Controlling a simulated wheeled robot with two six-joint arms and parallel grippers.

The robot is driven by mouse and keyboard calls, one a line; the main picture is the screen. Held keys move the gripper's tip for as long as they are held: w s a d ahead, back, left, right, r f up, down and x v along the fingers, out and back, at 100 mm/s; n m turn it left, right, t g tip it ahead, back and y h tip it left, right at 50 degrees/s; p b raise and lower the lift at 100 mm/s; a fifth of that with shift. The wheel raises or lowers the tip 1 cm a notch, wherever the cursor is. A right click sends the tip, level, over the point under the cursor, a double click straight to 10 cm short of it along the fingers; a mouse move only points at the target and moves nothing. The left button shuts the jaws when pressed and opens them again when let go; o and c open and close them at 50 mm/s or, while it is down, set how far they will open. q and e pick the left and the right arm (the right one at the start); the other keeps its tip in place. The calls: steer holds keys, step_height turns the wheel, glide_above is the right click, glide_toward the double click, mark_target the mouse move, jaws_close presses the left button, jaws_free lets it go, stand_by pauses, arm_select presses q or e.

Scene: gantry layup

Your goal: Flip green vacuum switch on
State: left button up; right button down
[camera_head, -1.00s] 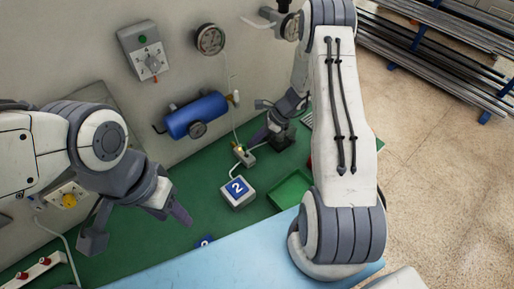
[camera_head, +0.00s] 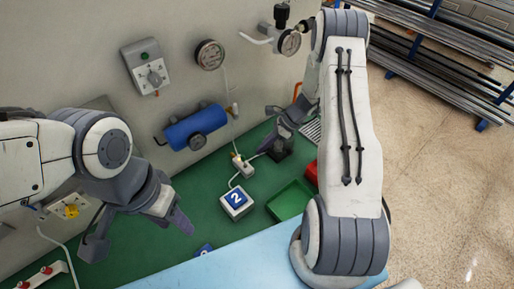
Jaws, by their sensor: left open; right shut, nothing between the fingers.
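A grey wall box (camera_head: 146,68) at the upper left has a green round part (camera_head: 144,55) on top and a rotary knob (camera_head: 155,77) below. No other clearly green switch shows, and I cannot tell its on or off state. My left gripper (camera_head: 140,233) is open and empty, pointing down over the green bench at the lower left, well below the wall box.
A blue cylinder (camera_head: 196,126) and two gauges (camera_head: 209,55) are on the wall. Bars (camera_head: 440,55) lie on a rack at right.

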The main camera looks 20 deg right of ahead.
steer(key=w+b+v, duration=0.1)
steer(key=b+v, duration=0.2)
steer(key=v, duration=0.7)
steer(key=shift+w+r+b, duration=0.15)
steer(key=shift+r+b, duration=0.05)
steer(key=shift+b, duration=0.1)
steer(key=shift+a, duration=0.15)
